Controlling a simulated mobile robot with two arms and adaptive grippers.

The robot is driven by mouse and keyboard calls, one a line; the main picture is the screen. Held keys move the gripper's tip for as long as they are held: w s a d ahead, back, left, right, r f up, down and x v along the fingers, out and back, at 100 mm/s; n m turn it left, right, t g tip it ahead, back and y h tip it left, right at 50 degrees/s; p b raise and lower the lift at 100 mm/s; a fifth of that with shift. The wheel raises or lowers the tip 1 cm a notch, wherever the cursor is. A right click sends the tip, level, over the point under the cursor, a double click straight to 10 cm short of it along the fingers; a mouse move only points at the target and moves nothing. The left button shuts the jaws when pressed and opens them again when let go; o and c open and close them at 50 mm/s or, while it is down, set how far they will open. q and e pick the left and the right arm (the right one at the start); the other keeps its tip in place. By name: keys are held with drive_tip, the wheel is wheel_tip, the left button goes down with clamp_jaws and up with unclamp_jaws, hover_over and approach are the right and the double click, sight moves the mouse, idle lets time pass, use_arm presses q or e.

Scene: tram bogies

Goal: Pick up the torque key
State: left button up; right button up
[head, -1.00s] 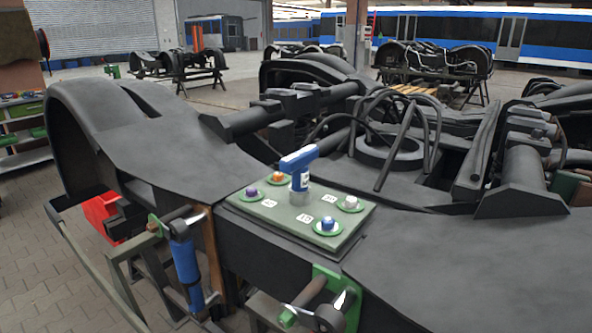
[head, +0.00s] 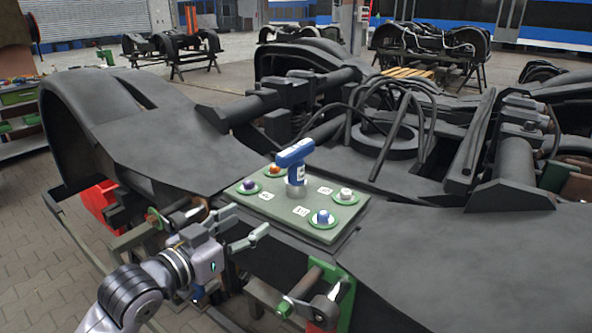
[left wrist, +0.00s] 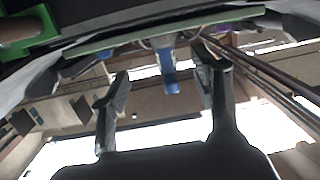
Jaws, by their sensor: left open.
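The torque key, which I take to be the blue T-shaped tool (head: 296,160) with a grey foot, stands upright on the green plate (head: 285,208) on the dark bogie frame. In the left wrist view, which looks upside down, a blue part of it (left wrist: 168,72) shows between the fingers, beyond them. My left gripper (head: 244,222) is open and empty, in front of and left of the plate, apart from the key. Its fingers also show in the left wrist view (left wrist: 165,82). My right gripper is not in view.
Around the key sit a purple knob (head: 249,185), an orange knob (head: 274,170), a white knob (head: 346,194) and a blue knob (head: 323,216). A green bracket (head: 340,290) juts out below the plate. Black hoses (head: 402,130) rise behind. The frame's right top is bare.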

use_arm(q)
drive_tip(key=h, duration=0.1)
approach(296, 164)
drive_tip(key=shift+m+t, duration=0.3)
drive_tip(key=shift+t, duration=0.1)
drive_tip(key=w+d+p, duration=0.1)
drive_tip(key=w+f+p, duration=0.1)
drive_tip(key=w, duration=0.1)
drive_tip(key=w+d+p, duration=0.1)
drive_tip(key=w, duration=0.1)
drive_tip(key=shift+w+d+f, duration=0.2)
drive_tip(key=shift+d+f, duration=0.05)
drive_tip(key=shift+d, duration=0.05)
drive_tip(key=shift+w+d+f, duration=0.1)
drive_tip(key=shift+w+d, duration=0.2)
drive_tip(key=shift+w, duration=0.1)
drive_tip(key=shift+w+d+p, duration=0.25)
drive_tip(key=shift+w+p, duration=0.25)
drive_tip(key=shift+p, duration=0.15)
drive_tip(key=p+x, duration=0.1)
drive_tip(key=x, duration=0.2)
drive_tip(key=shift+w, duration=0.15)
drive_tip(key=shift+w+d+f, duration=0.15)
drive_tip(key=shift+w+d, duration=0.15)
drive_tip(key=shift+w, duration=0.1)
drive_tip(key=shift+c, duration=0.3)
